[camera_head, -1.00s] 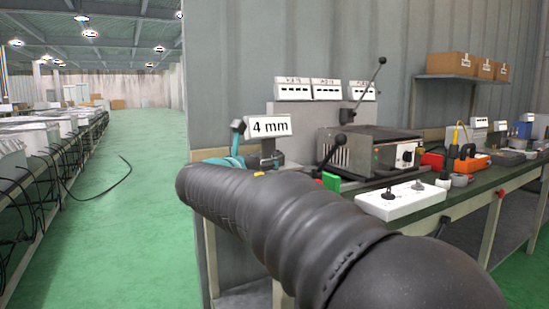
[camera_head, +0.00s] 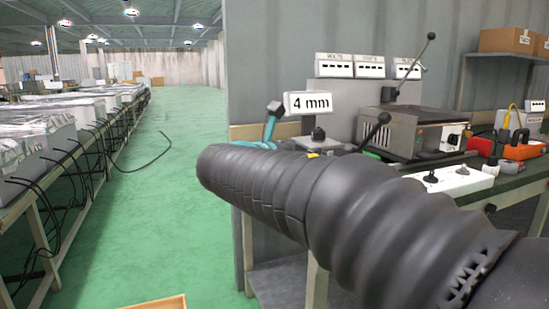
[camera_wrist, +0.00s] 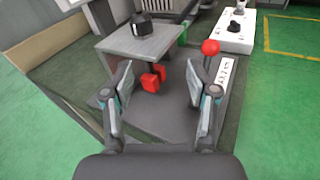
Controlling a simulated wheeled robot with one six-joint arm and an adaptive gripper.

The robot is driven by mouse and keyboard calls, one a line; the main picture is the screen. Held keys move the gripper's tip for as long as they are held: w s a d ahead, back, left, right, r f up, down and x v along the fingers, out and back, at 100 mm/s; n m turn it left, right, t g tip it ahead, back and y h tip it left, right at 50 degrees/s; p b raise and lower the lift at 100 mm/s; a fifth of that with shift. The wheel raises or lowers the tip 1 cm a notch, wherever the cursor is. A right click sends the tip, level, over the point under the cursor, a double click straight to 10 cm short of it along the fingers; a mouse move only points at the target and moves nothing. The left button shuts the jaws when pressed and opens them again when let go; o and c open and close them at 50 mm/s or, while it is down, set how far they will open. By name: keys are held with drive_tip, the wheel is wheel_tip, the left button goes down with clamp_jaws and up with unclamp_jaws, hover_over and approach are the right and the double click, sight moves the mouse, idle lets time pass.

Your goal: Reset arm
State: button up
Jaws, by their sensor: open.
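My gripper (camera_wrist: 160,108) is open and empty in the wrist view, its two fingers spread apart above a grey metal surface. Past the fingertips are red blocks (camera_wrist: 153,78) under the edge of a grey plate (camera_wrist: 150,42). A red ball knob (camera_wrist: 210,47) stands just beyond the right finger. In the head view my dark ribbed arm crosses the foreground and hides part of the bench. The "4 mm" sign (camera_head: 308,103) shows above the arm.
A metal heating device (camera_head: 425,132) with black-knobbed levers stands on the bench at right. A white switch box (camera_head: 450,181) lies in front of it. Boxes (camera_head: 508,40) sit on a shelf.

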drive_tip(key=s+d+f+m+g+y, duration=0.3)
drive_tip(key=s+d+f+m+g, duration=0.1)
drive_tip(key=s+d+f+m, duration=0.5)
drive_tip(key=s+a+f+m+g+y, duration=0.2)
drive_tip(key=s+f+m+y, duration=0.6)
drive_tip(key=s+f+m, duration=0.9)
drive_tip(key=s+a, duration=0.1)
drive_tip(key=s, duration=0.3)
drive_tip(key=shift+s+f+g+y, duration=0.2)
drive_tip(key=shift+f+g+y, duration=0.1)
drive_tip(key=shift+f+g, duration=0.1)
